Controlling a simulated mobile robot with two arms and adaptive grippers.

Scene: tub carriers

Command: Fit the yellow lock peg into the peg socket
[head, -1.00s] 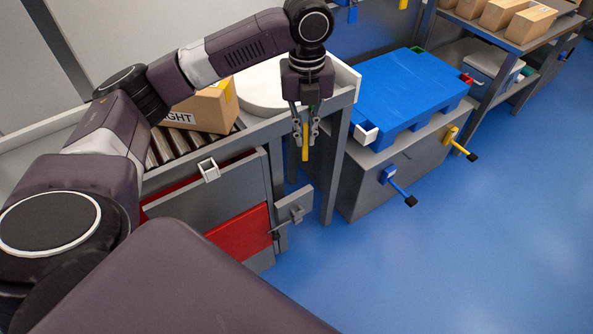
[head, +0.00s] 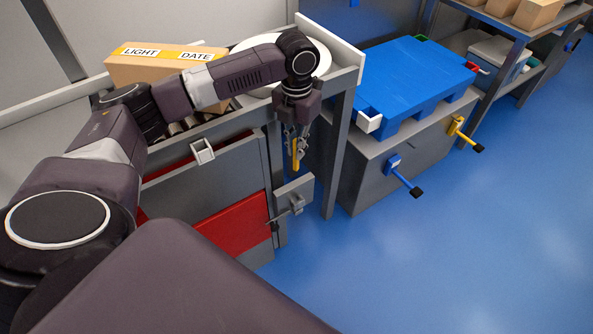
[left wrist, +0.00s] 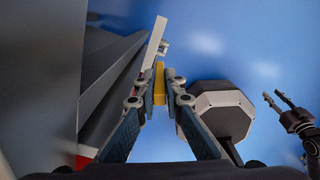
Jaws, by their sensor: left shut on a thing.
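The yellow lock peg (head: 295,152) is held upright, pointing down, in my left gripper (head: 297,145), beside the grey cabinet's right end. In the left wrist view the peg (left wrist: 159,84) sits between the fingertips of my left gripper (left wrist: 159,90), which is shut on it. A white square ring (head: 203,151) with an open middle is on the cabinet's top front edge, left of the peg. A grey plate with a latch (head: 295,203) stands just below the gripper. I cannot tell for certain which is the peg socket. My right gripper (left wrist: 277,99) shows at the right with its fingers apart.
A cardboard box (head: 158,70) labelled LIGHT and DATE stands on the roller conveyor. The cabinet has a red panel (head: 228,226). A blue tub carrier (head: 412,78) is on a grey stand (head: 375,180) with blue and yellow handles. The blue floor at right is clear.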

